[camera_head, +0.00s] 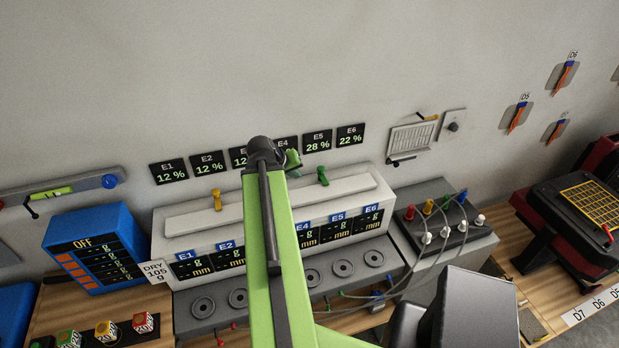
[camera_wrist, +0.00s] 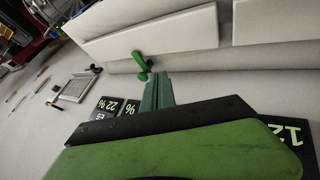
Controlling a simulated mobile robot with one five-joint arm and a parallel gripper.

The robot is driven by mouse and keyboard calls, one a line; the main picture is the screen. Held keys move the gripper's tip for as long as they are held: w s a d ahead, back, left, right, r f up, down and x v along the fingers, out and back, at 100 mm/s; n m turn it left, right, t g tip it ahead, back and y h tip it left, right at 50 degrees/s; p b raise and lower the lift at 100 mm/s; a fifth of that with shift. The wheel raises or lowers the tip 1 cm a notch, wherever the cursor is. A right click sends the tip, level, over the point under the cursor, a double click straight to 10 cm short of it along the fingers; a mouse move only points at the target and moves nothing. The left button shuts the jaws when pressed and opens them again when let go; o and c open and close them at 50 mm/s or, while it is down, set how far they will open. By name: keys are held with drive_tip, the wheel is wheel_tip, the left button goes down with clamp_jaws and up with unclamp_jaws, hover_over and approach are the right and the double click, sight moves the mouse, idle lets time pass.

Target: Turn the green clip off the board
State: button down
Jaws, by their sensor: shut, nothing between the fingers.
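The green clip (camera_head: 322,176) stands upright near the right end of a long white board (camera_head: 264,208) on top of the grey-white instrument housing. A yellow clip (camera_head: 216,200) stands near the board's left end. In the wrist view the green clip (camera_wrist: 140,63) is just left of my fingertips, with a small gap apparent. My gripper (camera_wrist: 158,80) is shut and empty. In the head view my gripper (camera_head: 293,162) shows to the left of the green clip, partly hidden by my arm. My arm also hides the middle of the board.
Percent cards such as E5 (camera_head: 317,142) are on the wall behind the board. A grey box (camera_head: 443,228) with coloured plugs and cables stands to the right. A blue meter reading OFF (camera_head: 95,250) stands to the left. The wall above is clear.

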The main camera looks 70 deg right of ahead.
drive_tip(key=b, duration=0.8)
approach(316, 186)
drive_tip(key=d+f, duration=0.1)
drive_tip(key=w+d+f, duration=0.1)
drive_tip(key=f, duration=0.1)
drive_tip(key=w+d+f, duration=0.1)
drive_tip(key=f, duration=0.1)
drive_tip(key=shift+w+d+f, duration=0.15)
drive_tip(key=shift+d, duration=0.25)
drive_tip(key=s+d, duration=0.1)
drive_tip(key=s+d+r, duration=0.1)
drive_tip(key=s, duration=0.1)
drive_tip(key=shift+s+d+p, duration=0.15)
drive_tip(key=shift+p, duration=0.15)
drive_tip(key=shift+s, duration=0.1)
